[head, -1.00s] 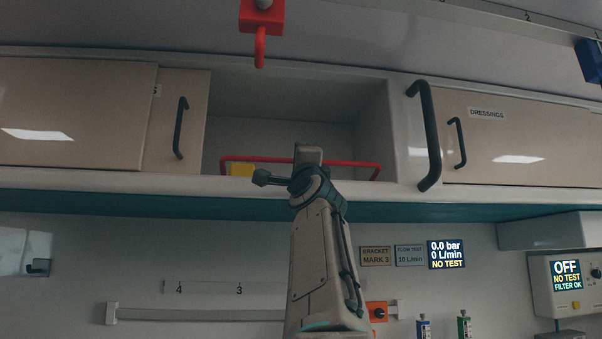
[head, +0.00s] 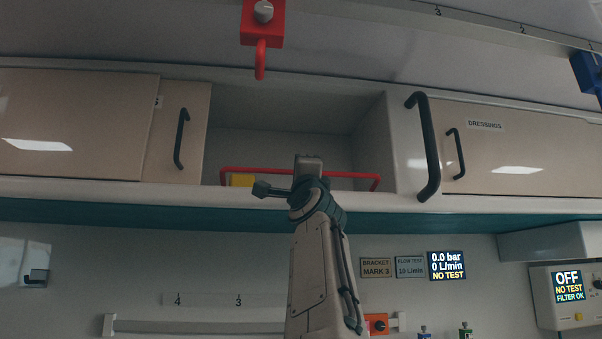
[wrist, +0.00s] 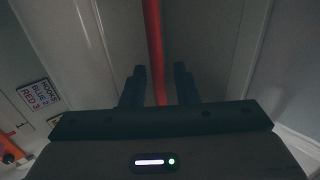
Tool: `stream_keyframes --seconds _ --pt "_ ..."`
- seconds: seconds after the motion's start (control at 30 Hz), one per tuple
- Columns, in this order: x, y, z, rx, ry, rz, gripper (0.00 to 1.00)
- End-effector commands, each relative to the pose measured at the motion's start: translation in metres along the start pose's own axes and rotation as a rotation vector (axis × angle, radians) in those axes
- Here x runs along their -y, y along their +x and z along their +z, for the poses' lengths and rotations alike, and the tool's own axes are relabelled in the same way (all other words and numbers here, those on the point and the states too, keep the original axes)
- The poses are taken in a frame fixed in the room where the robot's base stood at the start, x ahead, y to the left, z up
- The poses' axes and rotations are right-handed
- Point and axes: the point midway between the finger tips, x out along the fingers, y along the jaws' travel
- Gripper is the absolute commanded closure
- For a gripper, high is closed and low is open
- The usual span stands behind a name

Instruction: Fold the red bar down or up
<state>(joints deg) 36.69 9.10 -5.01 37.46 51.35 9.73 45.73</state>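The red bar (head: 255,170) runs across the lower front of the open cupboard bay in the head view, low near the shelf edge. My arm hides its middle. In the wrist view the red bar (wrist: 154,45) runs away from me between the two dark fingers of my gripper (wrist: 159,70). The fingers stand apart, with a gap showing on each side of the bar, and I cannot tell how deep the bar lies between them. In the head view my fingertips are hidden behind my own wrist.
A yellow block (head: 242,180) sits behind the bar at the left. A dark grab handle (head: 429,145) juts out to the right of the bay. A red holder with a hook (head: 262,25) hangs above. Closed cupboard doors flank the bay.

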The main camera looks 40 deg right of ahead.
Motion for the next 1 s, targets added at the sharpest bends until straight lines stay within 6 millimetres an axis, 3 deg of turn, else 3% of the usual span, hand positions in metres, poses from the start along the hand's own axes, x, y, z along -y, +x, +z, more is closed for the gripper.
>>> stream_keyframes --seconds 0.17,0.8,1.0 --pt "-0.002 -0.017 0.0 0.0 0.0 -0.002 0.73" --pt "-0.002 -0.12 0.001 0.001 0.001 -0.003 0.73" --pt "-0.001 -0.135 0.0 0.0 0.001 -0.001 0.73"
